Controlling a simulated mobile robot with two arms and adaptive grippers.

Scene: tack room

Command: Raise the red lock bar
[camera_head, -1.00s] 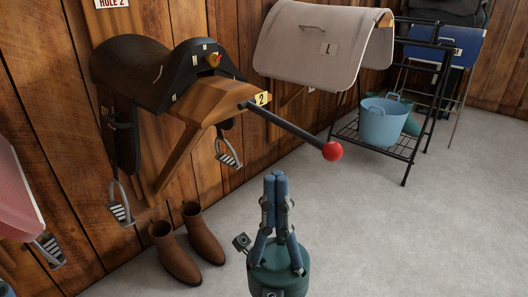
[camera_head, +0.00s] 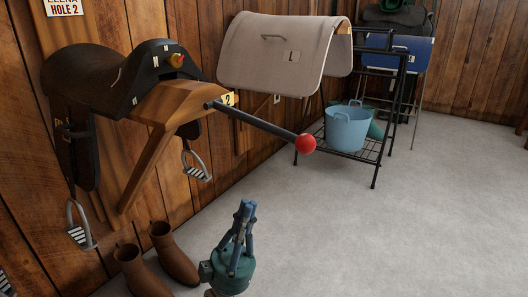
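The lock bar (camera_head: 262,124) is a dark rod ending in a red ball knob (camera_head: 306,143). It comes out of the front of a wooden saddle rack (camera_head: 172,104) with a yellow "2" tag and slopes slightly down to the right. My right gripper (camera_head: 247,206) is below and left of the knob, apart from it, pointing up. Its blue fingers look shut together with nothing between them. My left gripper is out of view.
A black saddle (camera_head: 100,82) lies on the rack, with stirrups hanging. Brown boots (camera_head: 172,252) stand on the floor beside my gripper. A beige saddle pad (camera_head: 275,55) and a blue bucket (camera_head: 346,128) on a black wire stand are behind the bar. The floor at right is clear.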

